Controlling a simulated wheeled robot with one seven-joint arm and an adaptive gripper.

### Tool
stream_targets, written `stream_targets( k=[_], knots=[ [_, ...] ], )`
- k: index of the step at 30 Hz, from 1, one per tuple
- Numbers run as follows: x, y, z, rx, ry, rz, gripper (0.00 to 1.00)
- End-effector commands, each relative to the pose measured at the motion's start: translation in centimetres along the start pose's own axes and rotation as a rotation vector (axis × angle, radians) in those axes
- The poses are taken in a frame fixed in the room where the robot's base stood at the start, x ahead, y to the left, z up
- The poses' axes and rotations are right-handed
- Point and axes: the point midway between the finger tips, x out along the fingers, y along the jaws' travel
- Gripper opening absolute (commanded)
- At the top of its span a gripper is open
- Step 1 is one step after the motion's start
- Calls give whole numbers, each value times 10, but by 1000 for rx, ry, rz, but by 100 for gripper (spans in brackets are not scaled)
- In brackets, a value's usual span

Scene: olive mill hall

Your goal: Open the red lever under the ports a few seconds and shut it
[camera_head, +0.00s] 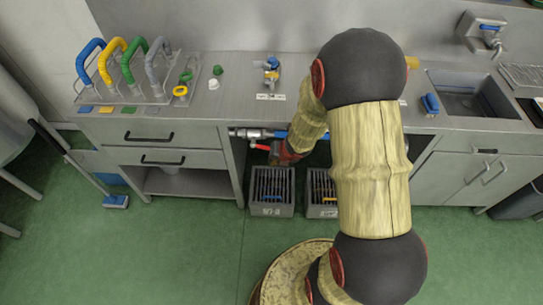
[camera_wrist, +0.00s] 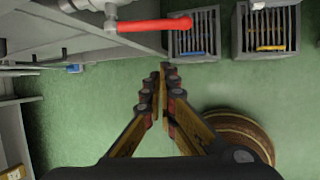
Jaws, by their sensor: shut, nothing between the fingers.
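The red lever (camera_wrist: 155,24) sticks out sideways from a metal valve (camera_wrist: 110,25) under the counter in the wrist view. In the head view the red lever (camera_head: 260,147) shows below the pipe, left of my gripper. My gripper (camera_wrist: 165,68) is shut and empty, its fingertips below the lever in the wrist picture and apart from it. In the head view my gripper (camera_head: 285,157) is under the counter edge, partly hidden by my arm. My arm also covers part of the pipe to the right.
Two grey slatted bins, left (camera_head: 272,209) and right (camera_head: 322,212), stand on the green floor under the pipe. A drawer unit (camera_head: 165,150) is at left. Colored hoses (camera_head: 120,60) and small fittings (camera_head: 271,68) are on the counter (camera_head: 230,98). A broom (camera_head: 115,201) is at left.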

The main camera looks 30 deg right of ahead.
Motion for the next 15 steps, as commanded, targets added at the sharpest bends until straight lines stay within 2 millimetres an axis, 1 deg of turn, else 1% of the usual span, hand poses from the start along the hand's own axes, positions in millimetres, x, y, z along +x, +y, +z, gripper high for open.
stream_targets(
  k=[2, 5, 15],
  knots=[
    [4, -2, -1, -10, 1, -5, 0],
    [17, -2, -2, -9, 3, -5, 0],
    [84, -2, -3, -6, 3, -3, 0]
  ],
)
